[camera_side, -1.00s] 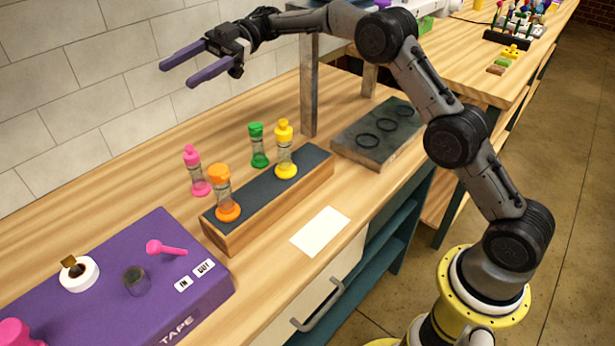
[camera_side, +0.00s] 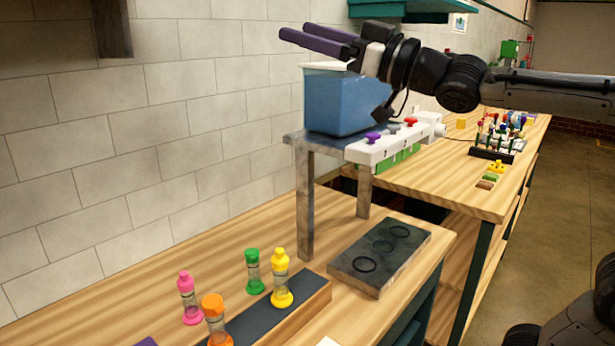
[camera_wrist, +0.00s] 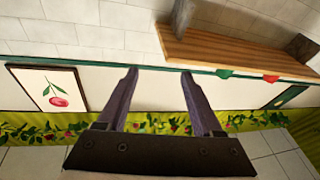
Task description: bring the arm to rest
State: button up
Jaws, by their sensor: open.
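My wrist covers part of the bin in this view. The wrist view also shows my gripper (camera_wrist: 158,74) empty, its fingers apart and facing the wall. My arm reaches in from the right edge.
A blue bin (camera_side: 335,105) stands on a metal stand (camera_side: 306,215). Beside it is a white block with coloured knobs (camera_side: 395,145). Below are a dark plate with rings (camera_side: 350,280) and several small bottles, including a yellow one (camera_side: 281,285). The wrist view shows a wooden wall shelf (camera_wrist: 230,52).

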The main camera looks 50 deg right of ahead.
jog(key=s+d+f+m+g+h, duration=0.1)
jog(key=s+f+g, duration=0.4)
jog(key=f, duration=0.7)
jog(key=s+d+f+m+g+h, duration=0.1)
jog(key=s+f+g, duration=0.3)
jog(key=s+f, duration=0.6)
jog(key=s+d+f+m+g+h, duration=0.2)
jog(key=s+f+g, duration=0.3)
jog(key=f, duration=0.9)
jog(key=shift+s+d+g+h, duration=0.25)
jog(key=shift+s+g+h, duration=0.05)
jog(key=shift+s, duration=0.85)
